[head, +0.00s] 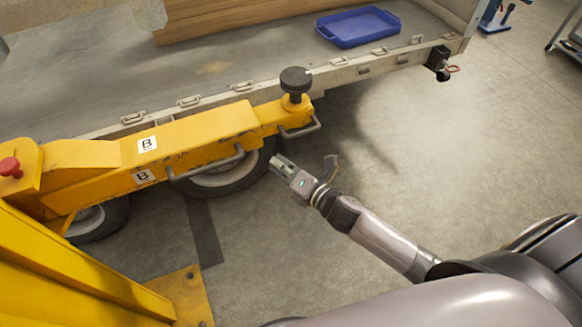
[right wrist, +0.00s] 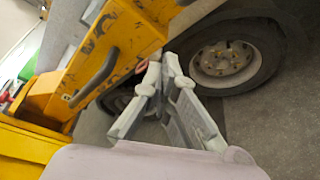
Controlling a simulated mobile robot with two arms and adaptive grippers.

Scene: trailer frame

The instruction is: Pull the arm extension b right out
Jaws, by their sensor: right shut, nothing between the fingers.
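The yellow arm extension (head: 190,135), marked with two "B" labels, runs in front of the trailer bed in the head view. It carries a long grey handle (head: 207,165) on its near side and a shorter handle (head: 300,128) by its outer end. A black knob (head: 295,80) stands on that end. In the right wrist view the yellow beam (right wrist: 125,35) and a grey handle (right wrist: 95,75) show at upper left. My right gripper (head: 278,163) is shut and empty, below and apart from the shorter handle. It also shows in the right wrist view (right wrist: 155,68). My left gripper is not in view.
The trailer bed (head: 90,80) holds a blue tray (head: 358,42) and wooden boards (head: 230,20). Wheels (head: 225,178) sit beneath the beam. A yellow frame (head: 70,275) stands at lower left. The concrete floor (head: 450,160) to the right is clear.

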